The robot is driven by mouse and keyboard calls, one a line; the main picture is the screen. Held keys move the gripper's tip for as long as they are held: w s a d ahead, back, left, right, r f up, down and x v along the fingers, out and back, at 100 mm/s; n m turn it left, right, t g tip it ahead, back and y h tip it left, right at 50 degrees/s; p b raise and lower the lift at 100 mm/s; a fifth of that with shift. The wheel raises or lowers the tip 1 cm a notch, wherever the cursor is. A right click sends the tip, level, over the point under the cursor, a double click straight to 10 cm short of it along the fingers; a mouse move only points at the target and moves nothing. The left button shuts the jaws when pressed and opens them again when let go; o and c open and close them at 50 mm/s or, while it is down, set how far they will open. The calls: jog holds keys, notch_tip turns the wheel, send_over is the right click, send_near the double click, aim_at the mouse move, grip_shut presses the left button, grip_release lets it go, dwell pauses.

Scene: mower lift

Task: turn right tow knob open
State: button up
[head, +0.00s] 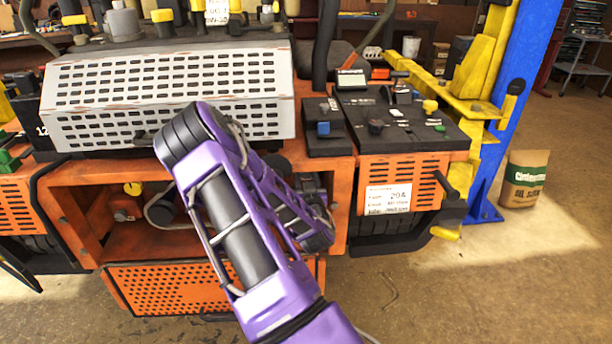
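An orange mower stands in front of me with an open bay in its rear. A yellow knob (133,188) sits inside the bay at its left, on the orange frame. No second yellow knob shows; my purple arm covers the middle and right of the bay, so a right tow knob cannot be made out. My arm rises from the bottom, bends at a dark joint and folds back toward the bay's right side. My gripper's fingers are hidden, so their state and contact do not show.
A perforated grey cover (100,88) lies above the bay. A black control panel (405,122) is at the right, over an orange grille with a white label (388,198). A blue lift post (515,95) and a paper sack (524,179) stand further right. Floor at lower right is clear.

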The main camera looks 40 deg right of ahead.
grip_shut()
jog(key=shift+f, duration=0.1)
jog(key=n+b, duration=0.2)
jog(key=shift+n+b, duration=0.4)
jog(key=n+b, duration=0.3)
jog(key=n, duration=0.1)
jog(key=shift+n, duration=0.3)
jog(key=n+b, duration=0.2)
jog(key=n, duration=0.3)
jog(key=shift+n+b, duration=0.3)
jog(key=shift+b, duration=0.05)
jog(key=n+b, duration=0.1)
jog(key=n, duration=0.3)
jog(key=shift+n, duration=0.6)
